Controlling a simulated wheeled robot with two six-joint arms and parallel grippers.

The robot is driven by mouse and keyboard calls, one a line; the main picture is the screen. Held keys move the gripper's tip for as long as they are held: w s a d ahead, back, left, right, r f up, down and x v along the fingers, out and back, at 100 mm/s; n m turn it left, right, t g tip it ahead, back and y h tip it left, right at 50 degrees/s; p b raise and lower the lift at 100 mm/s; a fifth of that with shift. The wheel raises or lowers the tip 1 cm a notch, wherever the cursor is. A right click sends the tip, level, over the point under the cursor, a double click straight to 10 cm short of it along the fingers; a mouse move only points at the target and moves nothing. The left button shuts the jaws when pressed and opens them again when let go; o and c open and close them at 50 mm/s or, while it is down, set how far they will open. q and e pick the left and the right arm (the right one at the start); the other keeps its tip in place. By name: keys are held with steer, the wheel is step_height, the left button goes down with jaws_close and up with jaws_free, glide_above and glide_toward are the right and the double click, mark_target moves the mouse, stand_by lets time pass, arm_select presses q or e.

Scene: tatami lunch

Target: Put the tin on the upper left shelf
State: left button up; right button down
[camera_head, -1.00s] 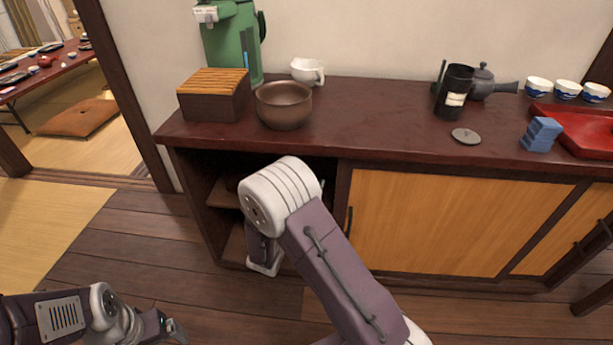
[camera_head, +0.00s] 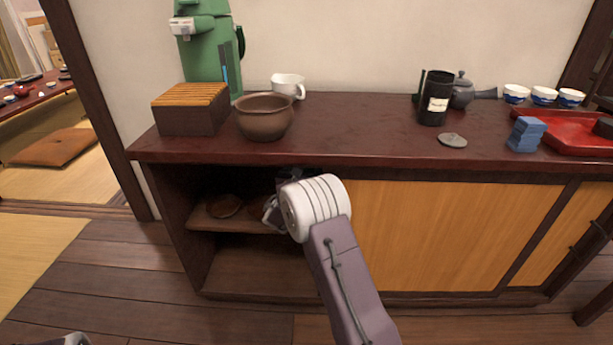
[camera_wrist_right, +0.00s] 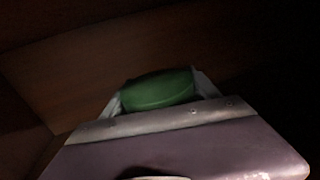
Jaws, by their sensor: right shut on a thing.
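My right gripper (camera_head: 271,212) reaches into the open left part of the cabinet, close to the upper left shelf (camera_head: 200,219). In the right wrist view my right gripper (camera_wrist_right: 160,88) is shut on the green tin (camera_wrist_right: 157,91), which sits between its fingers. In the head view the tin is hidden or too dark to make out. I cannot tell whether it touches the shelf. A small part of what seems to be my left gripper (camera_head: 76,340) shows at the bottom left edge, with its jaws cut off.
A brown dish (camera_head: 223,205) sits on the upper shelf, left of my right gripper. The counter (camera_head: 350,150) above bears a brown bowl (camera_head: 265,117), a slatted box (camera_head: 190,110) and a black canister (camera_head: 435,98). A sliding door (camera_head: 430,235) closes the cabinet's right side. The lower shelf (camera_head: 260,273) looks empty.

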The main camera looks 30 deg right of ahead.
step_height(320, 180, down, 4)
steer(key=b, duration=0.3)
steer(key=shift+r, duration=0.3)
steer(key=shift+f, duration=0.15)
steer(key=shift+c, duration=0.9)
jaws_free()
